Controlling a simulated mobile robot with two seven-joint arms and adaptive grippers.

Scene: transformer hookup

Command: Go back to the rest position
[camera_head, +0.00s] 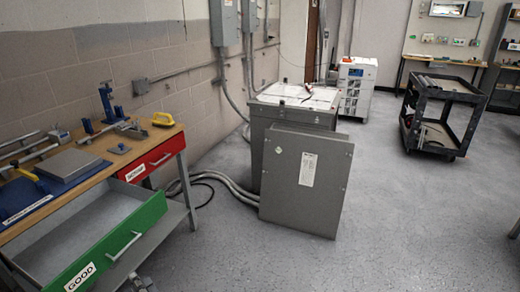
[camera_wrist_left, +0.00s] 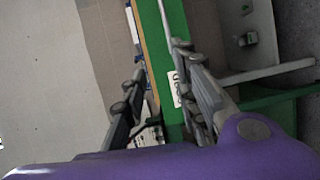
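My left gripper (camera_wrist_left: 160,65) shows in the left wrist view with its two dark fingers apart, so it is open. The green drawer front (camera_wrist_left: 174,95) with its white label shows beyond and between the fingers. I cannot tell whether a finger touches it. In the head view a small grey part at the bottom edge, near the drawer, may belong to this gripper. The green drawer (camera_head: 118,250), labelled GOOD, is pulled out and looks empty. The red drawer (camera_head: 152,159) beside it is shut. My right gripper is in neither view.
The workbench (camera_head: 38,215) at left carries tools, a blue tray-like block and a yellow-handled item. A grey transformer cabinet (camera_head: 292,112) stands mid-room with a panel (camera_head: 305,180) leaning on it. A black cart (camera_head: 440,112) stands at right. The floor (camera_head: 400,220) at right is clear.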

